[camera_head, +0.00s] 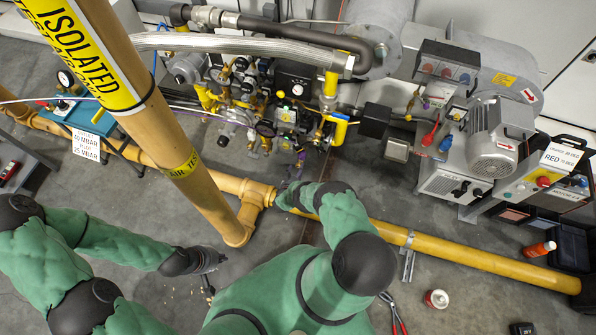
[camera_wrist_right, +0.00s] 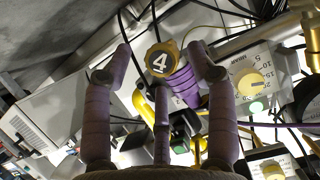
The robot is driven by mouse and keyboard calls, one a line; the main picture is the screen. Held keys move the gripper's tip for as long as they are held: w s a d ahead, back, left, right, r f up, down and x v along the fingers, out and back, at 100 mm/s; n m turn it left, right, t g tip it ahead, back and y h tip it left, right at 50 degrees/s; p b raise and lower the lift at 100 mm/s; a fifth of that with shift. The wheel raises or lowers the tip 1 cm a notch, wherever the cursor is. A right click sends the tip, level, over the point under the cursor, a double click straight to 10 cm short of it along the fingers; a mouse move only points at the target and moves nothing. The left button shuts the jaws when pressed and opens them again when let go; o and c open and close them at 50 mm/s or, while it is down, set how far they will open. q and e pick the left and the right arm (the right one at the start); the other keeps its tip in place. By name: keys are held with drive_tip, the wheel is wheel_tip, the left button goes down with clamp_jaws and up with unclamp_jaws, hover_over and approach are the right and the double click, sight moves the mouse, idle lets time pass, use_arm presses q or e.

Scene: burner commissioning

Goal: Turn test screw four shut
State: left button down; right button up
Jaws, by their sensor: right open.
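Test screw four is a yellow knob marked "4" (camera_wrist_right: 160,62) on a purple-banded body, upper middle in the right wrist view. My right gripper (camera_wrist_right: 158,72) is open, with purple-wrapped fingers to the left and right of the knob and one below it. A gap shows between the knob and the side fingers; I cannot tell the depth between them. In the head view my right gripper (camera_head: 295,176) reaches the near edge of the valve assembly, where I cannot make out the knob. My left gripper (camera_head: 209,273) hangs over the floor at lower left, its fingers too small to read.
A white dial box (camera_wrist_right: 257,83) stands close to the right finger in the wrist view, with thin cables around. A yellow pipe (camera_head: 470,257) crosses in front of the valve assembly (camera_head: 285,115). A tall tan pipe (camera_head: 150,110) rises between my arms.

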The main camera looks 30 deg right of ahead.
drive_tip(key=shift+x, duration=0.9)
drive_tip(key=c, duration=1.1)
drive_tip(key=shift+s+a, duration=0.1)
